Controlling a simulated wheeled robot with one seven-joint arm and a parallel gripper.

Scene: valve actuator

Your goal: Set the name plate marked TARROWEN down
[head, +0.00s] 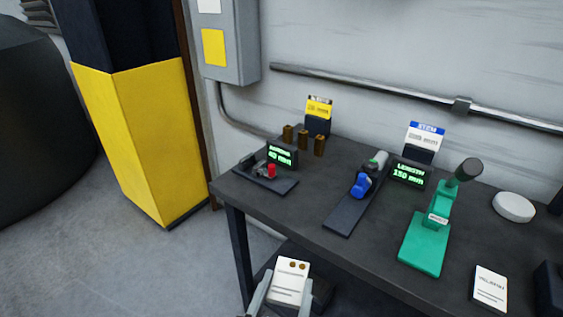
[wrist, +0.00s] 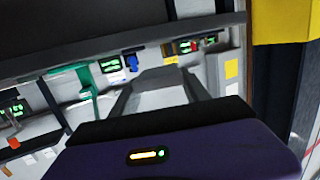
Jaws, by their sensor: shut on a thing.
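My gripper (head: 282,296) is at the bottom of the head view, in front of the bench and apart from it. It is shut on a white plate (head: 290,280) with dark lines of text and two brass dots at its top edge. The lettering is too small to read, so I cannot tell whether it says TARROWEN. In the wrist view the gripper's two fingers (wrist: 160,100) flank the pale plate (wrist: 158,96). Another white card (head: 490,288) with small dark print lies on the bench at the lower right.
The dark bench (head: 300,212) holds a green press (head: 425,240), a blue-handled fixture (head: 362,185), a gauge with a red button (head: 270,170), several brass cylinders (head: 303,140) and a white round puck (head: 513,207). Bare bench top lies between the fixtures. A yellow-and-black pillar (head: 135,130) stands left.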

